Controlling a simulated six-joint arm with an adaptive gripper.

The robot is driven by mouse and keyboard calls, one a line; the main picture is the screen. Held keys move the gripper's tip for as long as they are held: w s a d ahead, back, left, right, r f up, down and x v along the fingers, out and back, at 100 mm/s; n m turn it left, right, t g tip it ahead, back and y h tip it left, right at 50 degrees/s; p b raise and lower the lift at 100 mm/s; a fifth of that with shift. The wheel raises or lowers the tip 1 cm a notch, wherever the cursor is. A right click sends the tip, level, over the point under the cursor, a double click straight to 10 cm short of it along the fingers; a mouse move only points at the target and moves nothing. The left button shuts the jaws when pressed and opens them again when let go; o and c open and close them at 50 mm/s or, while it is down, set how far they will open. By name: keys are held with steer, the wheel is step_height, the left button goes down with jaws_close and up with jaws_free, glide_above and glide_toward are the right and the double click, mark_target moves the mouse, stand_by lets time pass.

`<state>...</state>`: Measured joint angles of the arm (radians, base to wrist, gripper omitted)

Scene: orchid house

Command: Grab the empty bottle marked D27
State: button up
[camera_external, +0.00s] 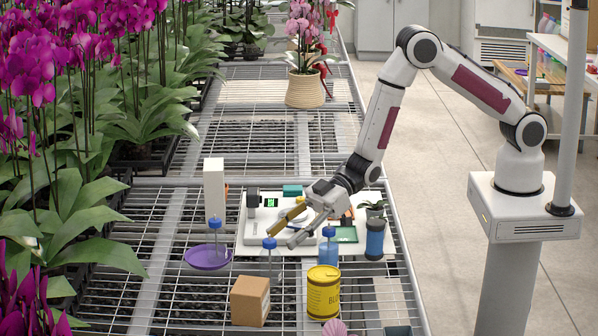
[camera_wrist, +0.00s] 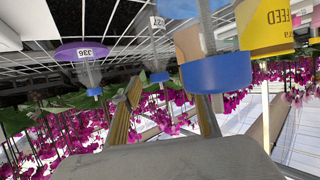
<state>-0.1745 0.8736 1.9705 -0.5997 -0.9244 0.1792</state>
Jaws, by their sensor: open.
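The clear, empty-looking bottle with a blue cap (camera_external: 269,243) stands upright on the mesh bench, behind a cardboard box. In the wrist view its white tag (camera_wrist: 157,22) seems to read D27, partly unclear, and its blue cap (camera_wrist: 160,77) shows between my fingers. My gripper (camera_external: 282,237) is open and empty, its fingers slanting down toward this bottle from the upper right. The fingers also show in the wrist view (camera_wrist: 167,92). I cannot tell whether a finger touches the cap.
Another clear bottle (camera_external: 215,224) stands on a purple saucer (camera_external: 207,262) to the left. A blue-filled bottle (camera_external: 328,252) is close on the right. A cardboard box (camera_external: 250,300) and yellow tin (camera_external: 323,293) stand in front. A white tray (camera_external: 252,234) lies behind.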

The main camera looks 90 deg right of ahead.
mark_target(274, 243)
steer(key=shift+x, duration=1.9)
steer(key=shift+w+r, duration=0.1)
steer(key=c, duration=1.1)
